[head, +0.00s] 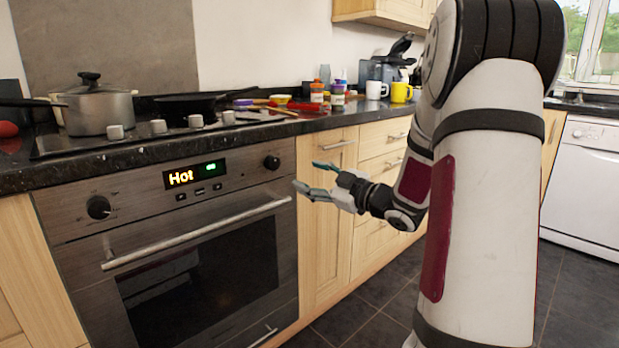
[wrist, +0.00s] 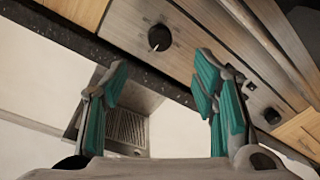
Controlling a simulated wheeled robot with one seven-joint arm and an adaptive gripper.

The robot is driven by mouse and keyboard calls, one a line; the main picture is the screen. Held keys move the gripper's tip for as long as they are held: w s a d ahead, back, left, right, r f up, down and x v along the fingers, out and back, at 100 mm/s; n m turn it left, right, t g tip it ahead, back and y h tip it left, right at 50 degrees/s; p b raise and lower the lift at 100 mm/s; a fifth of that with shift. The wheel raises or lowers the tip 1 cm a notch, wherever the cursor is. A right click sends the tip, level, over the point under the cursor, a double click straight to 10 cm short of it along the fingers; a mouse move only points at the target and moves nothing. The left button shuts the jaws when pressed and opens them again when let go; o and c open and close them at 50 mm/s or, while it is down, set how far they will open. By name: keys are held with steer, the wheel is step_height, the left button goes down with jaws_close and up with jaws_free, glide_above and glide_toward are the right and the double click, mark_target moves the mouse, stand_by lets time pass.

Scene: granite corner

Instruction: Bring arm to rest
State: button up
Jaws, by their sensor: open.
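My gripper (head: 311,178) is open and empty in the head view, in front of the wooden cabinet just right of the oven. Its fingers point left toward the oven's right edge. In the wrist view the two teal-padded fingers of my gripper (wrist: 163,90) stand apart with nothing between them. My white arm fills the right side of the head view and hides part of the cabinets. The oven (head: 80,235) is closed, and its display reads "Hot". The oven front also shows at the top of the wrist view (wrist: 185,45).
The dark granite counter (head: 60,175) runs above the oven. It holds a steel pot (head: 97,108), a frying pan (head: 190,105), several jars, a white mug (head: 376,90) and a yellow mug (head: 401,92). A white dishwasher (head: 585,175) stands at right. Bare tiled floor (head: 350,318) lies below.

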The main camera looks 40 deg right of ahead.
stand_by(0.3)
steer(key=s+a+f+m+g+h, duration=0.15)
steer(key=s+a+m+g, duration=0.25)
steer(key=s+a+g, duration=0.9)
steer(key=s+a+f+m+g+h, duration=0.1)
steer(key=s+a+f+m+g, duration=0.3)
steer(key=s+a, duration=1.6)
steer(key=s+d+r+t+p, duration=0.1)
steer(key=s+d+r+p, duration=0.1)
steer(key=r+p, duration=1.7)
steer(key=s+d+r+t+p, duration=0.1)
steer(key=s+r+t+p, duration=0.1)
steer(key=r+p, duration=1.7)
step_height(320, 180, up, 2)
steer(key=shift+d+r+p, duration=0.15)
steer(key=shift+d+p, duration=0.2)
steer(key=shift+p, duration=0.05)
